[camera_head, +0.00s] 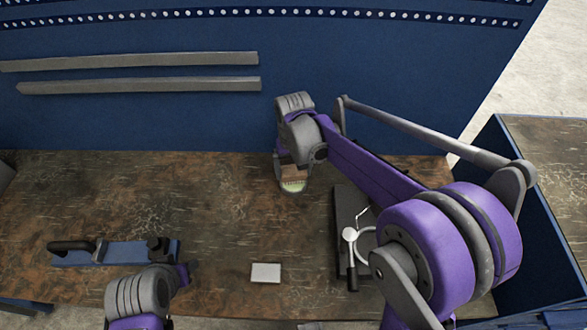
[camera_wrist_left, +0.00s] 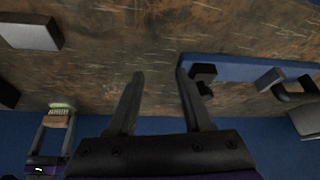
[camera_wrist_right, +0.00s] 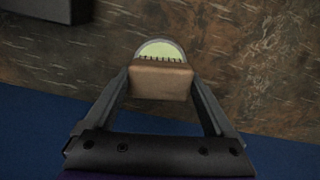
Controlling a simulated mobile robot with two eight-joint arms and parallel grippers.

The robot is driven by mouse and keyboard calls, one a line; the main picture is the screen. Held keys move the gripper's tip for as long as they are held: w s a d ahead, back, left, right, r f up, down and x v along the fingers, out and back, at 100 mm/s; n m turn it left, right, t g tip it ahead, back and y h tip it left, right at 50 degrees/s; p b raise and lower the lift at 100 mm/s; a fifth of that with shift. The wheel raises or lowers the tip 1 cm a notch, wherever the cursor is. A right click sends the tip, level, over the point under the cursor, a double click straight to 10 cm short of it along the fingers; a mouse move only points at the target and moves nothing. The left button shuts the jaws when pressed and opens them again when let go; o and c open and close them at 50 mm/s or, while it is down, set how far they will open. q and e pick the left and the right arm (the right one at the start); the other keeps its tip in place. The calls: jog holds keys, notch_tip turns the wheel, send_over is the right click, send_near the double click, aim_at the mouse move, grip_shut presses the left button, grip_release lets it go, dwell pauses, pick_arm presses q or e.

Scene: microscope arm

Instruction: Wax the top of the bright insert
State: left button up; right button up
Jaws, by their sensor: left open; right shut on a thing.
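My right gripper (camera_wrist_right: 160,80) is shut on a small tan block (camera_wrist_right: 160,80), which has a row of short dark bristles or teeth along its far edge. A small whitish rectangular block (camera_head: 266,272) lies flat at the front middle. I cannot tell which bright piece is the insert. My left gripper (camera_wrist_left: 160,75) is open and empty above the bench.
A blue plate (camera_head: 88,257) with black fittings lies at the left. A dark base (camera_head: 344,219) with a metal clamp and ring stands right of the pale round piece. The blue back panel (camera_head: 200,120) carries grey bars. The mid-left bench (camera_head: 130,200) is clear.

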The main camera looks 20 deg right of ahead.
aim_at(293, 170)
pick_arm(q)
jog(key=shift+s+f+b, duration=0.25)
jog(key=shift+f+b, duration=0.15)
jog(key=shift+f, duration=0.15)
pick_arm(e)
jog(key=shift+f, duration=0.6)
dwell(1.2)
jog(key=shift+r+p, duration=1.35)
jog(key=shift+r, duration=1.65)
jog(key=shift+s+r, duration=0.15)
jog(key=shift+r, duration=0.5)
pick_arm(q)
jog(key=r, duration=0.1)
jog(key=w+r, duration=0.1)
jog(key=r, duration=0.2)
jog(key=shift+w+r+p, duration=0.25)
jog(key=shift+r+p, duration=0.05)
jog(key=shift+r, duration=0.1)
pick_arm(e)
jog(key=shift+s+r, duration=0.1)
